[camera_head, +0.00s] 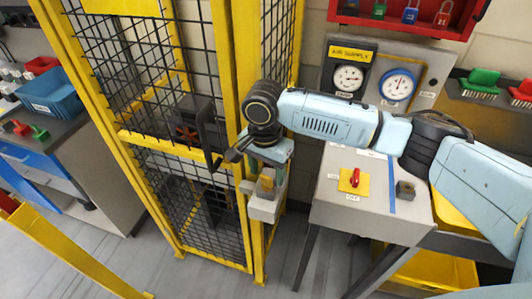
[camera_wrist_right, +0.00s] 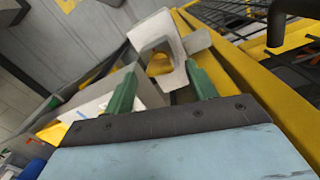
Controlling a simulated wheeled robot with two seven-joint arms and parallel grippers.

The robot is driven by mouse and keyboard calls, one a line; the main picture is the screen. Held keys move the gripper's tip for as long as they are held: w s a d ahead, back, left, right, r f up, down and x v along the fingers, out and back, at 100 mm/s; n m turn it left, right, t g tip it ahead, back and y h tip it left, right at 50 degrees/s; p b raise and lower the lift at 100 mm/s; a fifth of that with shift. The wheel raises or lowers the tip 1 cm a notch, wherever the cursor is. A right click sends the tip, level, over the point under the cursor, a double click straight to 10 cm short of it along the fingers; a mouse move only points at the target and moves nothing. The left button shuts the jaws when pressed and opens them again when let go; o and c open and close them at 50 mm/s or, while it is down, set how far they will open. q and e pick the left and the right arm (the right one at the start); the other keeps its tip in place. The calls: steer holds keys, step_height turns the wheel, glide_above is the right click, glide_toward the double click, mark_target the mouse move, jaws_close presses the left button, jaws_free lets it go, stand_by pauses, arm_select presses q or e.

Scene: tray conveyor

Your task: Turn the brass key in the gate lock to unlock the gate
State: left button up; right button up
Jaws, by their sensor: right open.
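The gate (camera_head: 190,150) is a yellow frame with black mesh and stands closed at the left of the head view. A light grey lock box (camera_head: 263,211) sits on its right post, with a small brass-coloured part, apparently the key (camera_head: 267,181), at its top. My right gripper (camera_head: 268,172) is at the lock, pointing down. In the right wrist view its green fingertips (camera_wrist_right: 162,88) are apart. A light grey housing (camera_wrist_right: 163,38) with a brass-coloured patch (camera_wrist_right: 158,66) shows beyond and between them. Contact with the key cannot be told. My left gripper is out of view.
A dark handle (camera_head: 205,130) sticks out from the gate left of my gripper. A grey control box (camera_head: 340,200) with a red switch (camera_head: 355,178) stands at the right, below two gauges (camera_head: 372,78). A bench with a blue bin (camera_head: 50,95) is at the far left.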

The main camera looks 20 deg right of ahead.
mark_target(267, 184)
steer(key=shift+f, duration=1.25)
steer(key=shift+c, duration=0.5)
steer(key=c, duration=1)
steer(key=shift+r+m+p, duration=0.15)
steer(key=shift+m+p, duration=1.35)
steer(key=shift+p, duration=1.35)
steer(key=shift+w+d, duration=0.1)
